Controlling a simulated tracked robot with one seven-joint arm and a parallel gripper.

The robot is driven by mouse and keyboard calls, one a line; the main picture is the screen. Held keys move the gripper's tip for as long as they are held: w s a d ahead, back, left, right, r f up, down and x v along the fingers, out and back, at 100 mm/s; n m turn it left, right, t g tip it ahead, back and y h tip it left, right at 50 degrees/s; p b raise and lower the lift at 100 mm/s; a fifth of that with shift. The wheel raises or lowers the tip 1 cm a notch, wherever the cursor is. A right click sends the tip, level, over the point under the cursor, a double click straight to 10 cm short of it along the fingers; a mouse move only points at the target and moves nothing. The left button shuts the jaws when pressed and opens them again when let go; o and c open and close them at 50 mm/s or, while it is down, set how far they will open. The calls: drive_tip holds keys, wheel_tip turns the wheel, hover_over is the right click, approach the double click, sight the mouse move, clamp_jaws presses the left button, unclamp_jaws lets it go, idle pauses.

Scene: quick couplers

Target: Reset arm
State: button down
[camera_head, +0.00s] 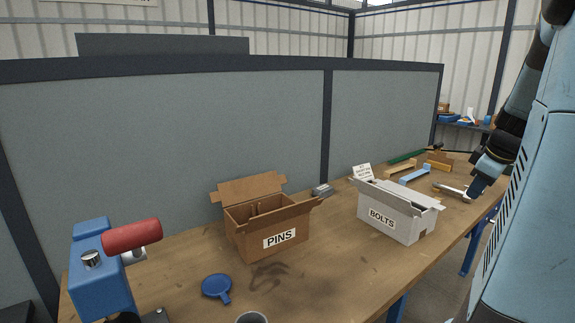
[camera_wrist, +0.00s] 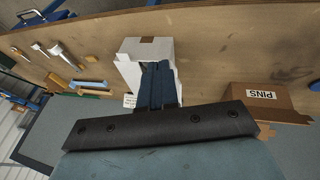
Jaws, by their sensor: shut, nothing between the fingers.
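My gripper (camera_head: 474,192) is at the right of the head view, at the end of my arm. It points down over the right part of the bench, beyond the white BOLTS box (camera_head: 395,212). In the wrist view the two dark blue fingers (camera_wrist: 158,84) lie together, shut and empty. The white box (camera_wrist: 132,72) shows behind them there, partly hidden by the fingers. Whether the fingertips touch anything cannot be told.
An open cardboard PINS box (camera_head: 268,217) stands mid-bench. A blue fixture with a red cylinder (camera_head: 132,236) stands at the left, and a blue round piece (camera_head: 216,286) lies in front. Hand tools (camera_head: 452,190) lie near my gripper. A grey partition (camera_head: 170,140) runs behind the bench.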

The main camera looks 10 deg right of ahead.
drive_tip(key=s+a+r+m, duration=0.2)
drive_tip(key=s+a, duration=0.1)
drive_tip(key=a, duration=0.9)
drive_tip(key=s+a+r+m, duration=0.2)
drive_tip(key=s+a, duration=0.1)
drive_tip(key=a, duration=0.8)
drive_tip(key=s+a+f+m+t, duration=0.1)
drive_tip(key=s+a+m, duration=0.1)
drive_tip(key=s+a, duration=0.4)
drive_tip(key=shift+s+f+y, duration=0.15)
drive_tip(key=shift+y, duration=0.15)
drive_tip(key=shift+d, duration=0.1)
